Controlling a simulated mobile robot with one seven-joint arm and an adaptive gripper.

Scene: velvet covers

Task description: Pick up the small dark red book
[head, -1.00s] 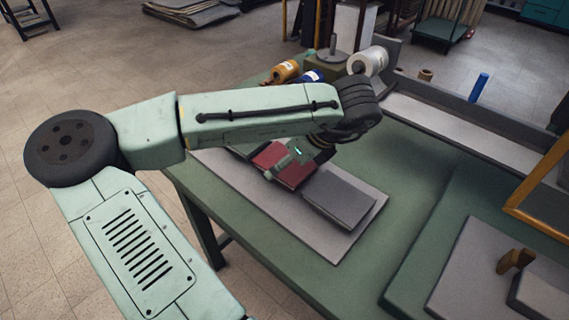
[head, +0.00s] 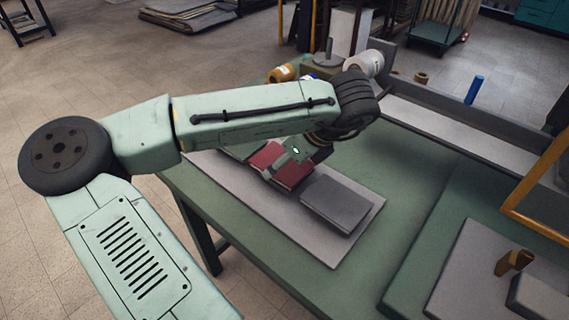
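The small dark red book (head: 268,156) lies on a grey board (head: 290,235) on the green table. A grey book (head: 340,203) lies to its right on the same board. Part of a green book (head: 240,150) shows to its left, under my arm. My gripper (head: 277,172) is over the red book, pointing down, with its body covering the middle of it. The fingertips are mostly hidden, so I cannot tell whether they touch the book or how far apart they are.
An orange bottle (head: 283,72) and a white roll (head: 362,62) stand at the back of the table. A blue cylinder (head: 474,90) stands on the back ledge. A raised green surface with a grey board (head: 470,262) is at right. The table is clear right of the grey book.

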